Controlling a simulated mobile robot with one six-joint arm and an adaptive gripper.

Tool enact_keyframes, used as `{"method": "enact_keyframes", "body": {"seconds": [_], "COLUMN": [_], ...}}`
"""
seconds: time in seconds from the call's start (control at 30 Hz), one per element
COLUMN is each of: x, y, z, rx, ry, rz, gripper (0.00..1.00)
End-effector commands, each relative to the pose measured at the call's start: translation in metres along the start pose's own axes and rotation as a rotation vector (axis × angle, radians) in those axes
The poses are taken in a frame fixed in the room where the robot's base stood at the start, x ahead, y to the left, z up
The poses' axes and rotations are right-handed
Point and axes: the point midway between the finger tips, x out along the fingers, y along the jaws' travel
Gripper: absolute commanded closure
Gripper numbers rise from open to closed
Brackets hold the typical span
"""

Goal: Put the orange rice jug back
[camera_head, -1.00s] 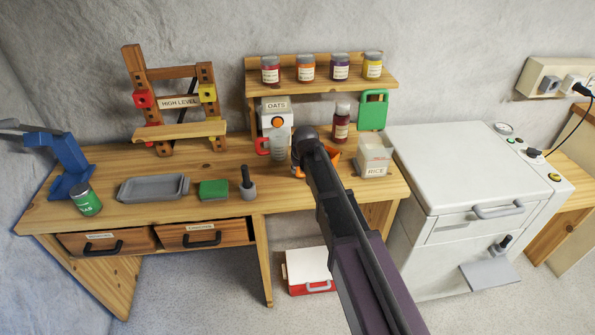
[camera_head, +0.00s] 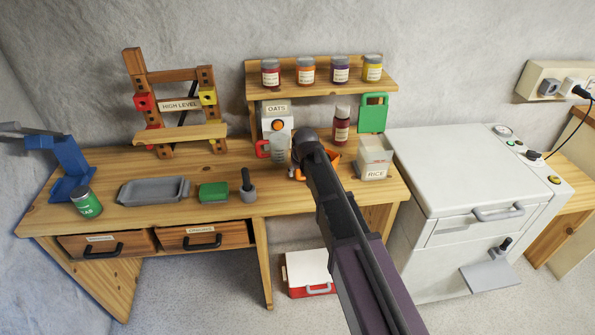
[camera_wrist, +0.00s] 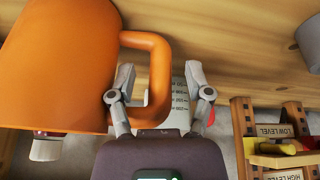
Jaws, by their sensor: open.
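The orange jug (camera_wrist: 55,60) fills the upper left of the wrist view, and its looped handle (camera_wrist: 160,75) reaches between the two fingers. In the head view only bits of the orange jug (camera_head: 334,158) show around my gripper, on the wooden bench. My gripper (camera_wrist: 158,84) is open, with one grey finger on each side of the handle's outer bar; I cannot tell whether either finger touches it. A pale box labelled RICE (camera_head: 375,171) stands just right of the jug.
An OATS dispenser (camera_head: 276,117), a clear measuring jug with a red handle (camera_head: 279,150) and a dark red bottle (camera_head: 341,127) stand close behind. A jar shelf (camera_head: 320,84) hangs above them. A white freezer-like cabinet (camera_head: 460,170) borders the bench's right. The grey tray (camera_head: 153,199) lies left.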

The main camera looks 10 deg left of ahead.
Motion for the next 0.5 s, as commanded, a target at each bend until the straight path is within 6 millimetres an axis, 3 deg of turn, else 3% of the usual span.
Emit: {"method": "enact_keyframes", "body": {"seconds": [0.5], "x": [-0.042], "y": [0.0], "z": [-0.001], "rx": [0.0], "ry": [0.0], "rz": [0.0], "gripper": [0.35]}}
